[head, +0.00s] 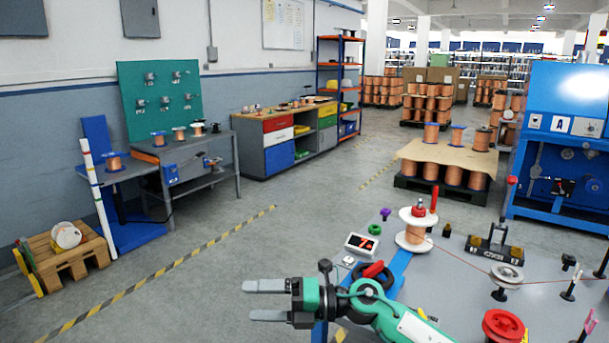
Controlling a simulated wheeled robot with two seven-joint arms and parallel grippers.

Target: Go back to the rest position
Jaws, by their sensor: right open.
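My right gripper (267,301) is in the lower middle of the head view, on a green arm that comes in from the bottom right. Its two grey fingers point left and are spread apart, with nothing between them. It is held over the floor, just left of the grey work table (450,275). My left gripper does not show. On the table, a copper wire spool (415,230) with white flanges stands upright, a red knob on top. A thin wire runs right from it past a grey pulley (507,277).
A red spool (503,326), a black ring (372,276) and a small display box (361,244) are on the table near my right arm. A blue machine (560,150) stands behind at the right. A wooden pallet stand (65,262) is at the left. The floor between is clear.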

